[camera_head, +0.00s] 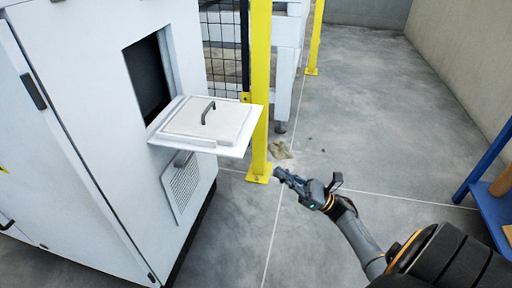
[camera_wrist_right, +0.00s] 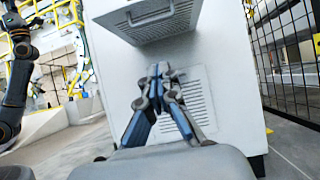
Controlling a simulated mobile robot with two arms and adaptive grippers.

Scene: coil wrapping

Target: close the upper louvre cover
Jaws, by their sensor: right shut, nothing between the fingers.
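The upper louvre cover (camera_head: 232,128) stands open, sticking out about level from the white cabinet below its dark opening (camera_head: 148,78). In the right wrist view the louvred underside of the cover (camera_wrist_right: 165,27) shows at the top. My right gripper (camera_head: 279,175) is shut and empty, to the right of the cover's outer edge and apart from it. In the right wrist view the right gripper (camera_wrist_right: 159,70) points at the cabinet front, below the cover.
A lower louvre panel (camera_head: 183,187) lies flat on the cabinet front. A yellow post (camera_head: 260,90) and black mesh fence (camera_head: 222,45) stand just behind the cover. A blue rack (camera_head: 487,200) is at the right. Grey floor (camera_head: 365,130) between is mostly clear.

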